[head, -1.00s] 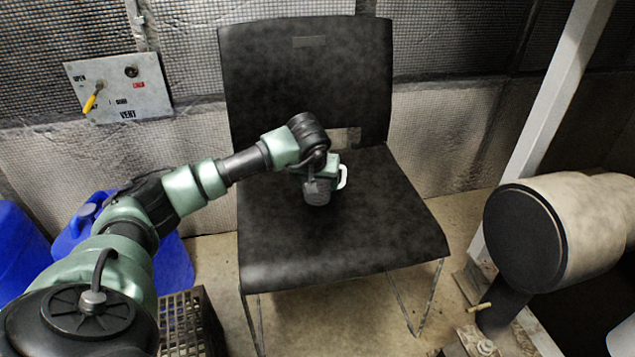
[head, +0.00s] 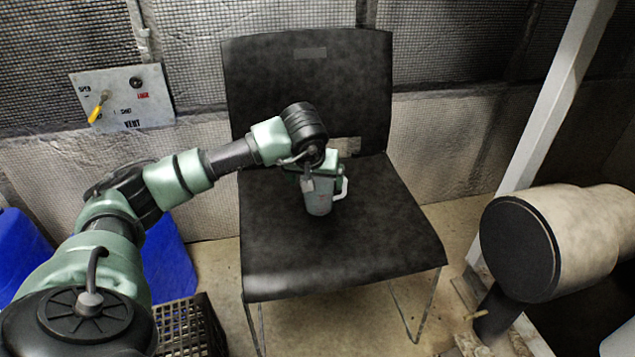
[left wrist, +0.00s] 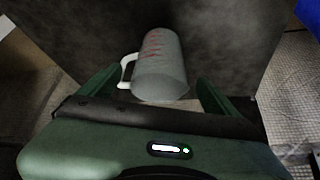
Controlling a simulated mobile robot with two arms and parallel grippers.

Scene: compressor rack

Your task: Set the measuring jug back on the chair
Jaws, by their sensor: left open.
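The measuring jug (head: 319,202) is a grey translucent cup with red markings and a white handle. It stands on the black seat of the chair (head: 270,265), near the middle. In the left wrist view the jug (left wrist: 162,68) shows whole, its handle to the left. My left gripper (head: 322,172) is open just above and behind the jug in the head view and hides part of its top. In the left wrist view the two green fingers are spread to either side of the jug, with visible gaps. My right gripper is not in view.
A large beige cylinder with a black end (head: 520,250) stands right of the chair, beside a pale post (head: 555,95). Blue containers (head: 168,265) and a dark crate (head: 190,325) stand at the left. A vent panel (head: 122,98) hangs on the wall. The seat around the jug is bare.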

